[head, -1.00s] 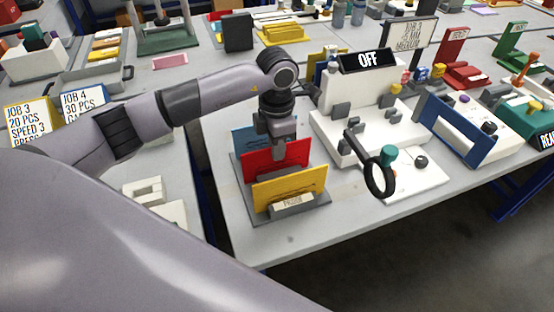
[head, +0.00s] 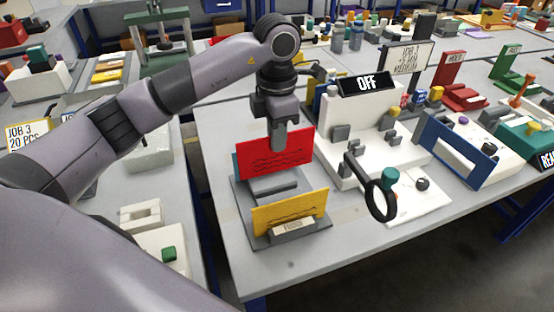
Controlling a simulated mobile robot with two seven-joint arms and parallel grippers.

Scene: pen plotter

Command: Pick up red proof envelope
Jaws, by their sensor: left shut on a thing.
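The red proof envelope (head: 270,157) is held upright by its top edge in my left gripper (head: 277,137), which is shut on it. The envelope appears lifted above the grey stepped rack (head: 240,205). A yellow envelope (head: 290,212) stands in the front slot of the rack, behind a small label. A blue envelope (head: 236,163) is mostly hidden behind the red one. My right gripper is not in view.
The table's front left corner is clear.

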